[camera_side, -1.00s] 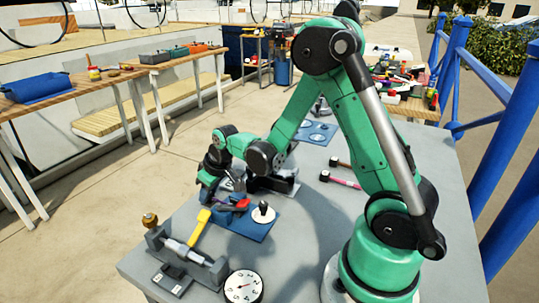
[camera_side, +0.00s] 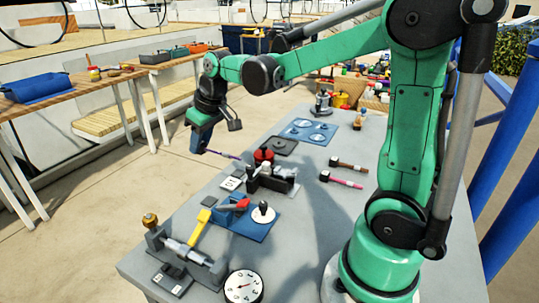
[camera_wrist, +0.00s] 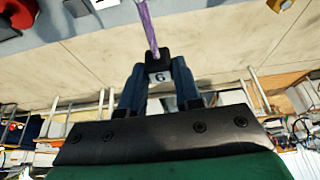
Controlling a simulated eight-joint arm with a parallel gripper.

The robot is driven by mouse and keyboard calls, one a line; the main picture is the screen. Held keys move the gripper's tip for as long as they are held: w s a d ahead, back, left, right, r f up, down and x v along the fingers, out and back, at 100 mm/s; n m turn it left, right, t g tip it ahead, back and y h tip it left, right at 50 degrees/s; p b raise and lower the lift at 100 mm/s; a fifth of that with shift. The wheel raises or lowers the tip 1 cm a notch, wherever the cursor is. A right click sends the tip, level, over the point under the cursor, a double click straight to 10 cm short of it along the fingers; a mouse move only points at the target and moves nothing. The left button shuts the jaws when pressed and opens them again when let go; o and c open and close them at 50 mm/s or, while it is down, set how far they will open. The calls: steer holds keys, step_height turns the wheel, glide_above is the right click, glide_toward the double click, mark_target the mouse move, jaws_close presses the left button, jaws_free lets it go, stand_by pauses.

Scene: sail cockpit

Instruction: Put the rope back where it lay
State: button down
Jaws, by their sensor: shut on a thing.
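My gripper (camera_side: 200,147) hangs beyond the table's left edge, high beside the work area. In the wrist view, its two blue fingers (camera_wrist: 159,68) are shut on a dark block marked with a digit, a 6 or 9, at the end of a purple rope (camera_wrist: 148,28). In the side view the rope (camera_side: 224,154) is a thin purple line reaching right from the fingertips toward the table. It looks fairly straight. I cannot tell whether its far end touches anything. Where the rope lay before is not clear.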

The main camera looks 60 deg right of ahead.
step_height(320, 180, up, 6)
steer(key=shift+f, duration=0.1)
steer(key=shift+a+r, duration=0.2)
steer(key=shift+a, duration=0.1)
steer(key=s+a+f, duration=0.2)
steer(key=s+a, duration=0.1)
steer(key=a, duration=0.4)
steer(key=shift+f, duration=0.15)
steer(key=shift+s+d, duration=0.1)
